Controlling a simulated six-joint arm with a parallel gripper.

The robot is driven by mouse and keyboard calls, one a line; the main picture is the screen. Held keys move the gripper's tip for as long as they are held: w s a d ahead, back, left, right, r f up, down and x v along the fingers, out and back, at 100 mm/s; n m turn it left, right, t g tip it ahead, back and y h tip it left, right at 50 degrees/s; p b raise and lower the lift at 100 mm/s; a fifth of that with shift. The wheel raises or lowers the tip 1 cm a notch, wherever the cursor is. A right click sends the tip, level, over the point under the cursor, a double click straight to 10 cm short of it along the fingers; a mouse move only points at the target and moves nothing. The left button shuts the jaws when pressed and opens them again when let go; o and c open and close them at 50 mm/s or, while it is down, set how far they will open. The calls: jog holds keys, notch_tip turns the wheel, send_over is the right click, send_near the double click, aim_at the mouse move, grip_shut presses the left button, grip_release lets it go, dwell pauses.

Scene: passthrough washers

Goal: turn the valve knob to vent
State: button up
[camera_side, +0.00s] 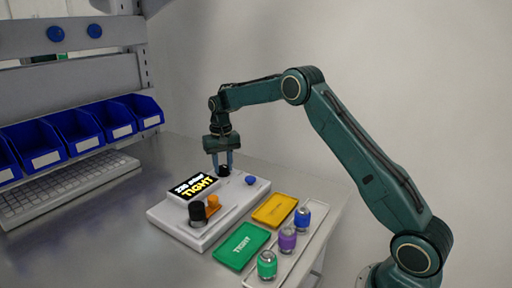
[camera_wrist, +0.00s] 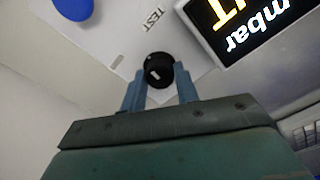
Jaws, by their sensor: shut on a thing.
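The black valve knob (camera_side: 224,171) stands at the back of the white test unit (camera_side: 177,232). My gripper (camera_side: 222,163) points down over it, its blue fingers on either side. In the wrist view the knob (camera_wrist: 158,66) sits between the fingertips of my gripper (camera_wrist: 157,76), which is shut on it. A white mark shows on the knob's top. The word TEST is printed beside it; I cannot read a vent label. The unit's display (camera_side: 193,187) shows a mbar reading and TIGHT in yellow.
A blue button (camera_side: 250,181), a black cylinder (camera_side: 197,213) and an orange part (camera_side: 213,203) are on the unit. A green tray (camera_side: 241,246), a yellow tray (camera_side: 273,209) and a rack with green (camera_side: 267,265), purple (camera_side: 287,239) and blue (camera_side: 302,218) capped parts lie in front.

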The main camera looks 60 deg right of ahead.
aim_at(223, 166)
jog(key=n, duration=0.5)
jog(key=shift+n, duration=2.5)
jog(key=o, duration=1)
jog(key=shift+c, duration=0.2)
notch_tip(223, 166, up, 14)
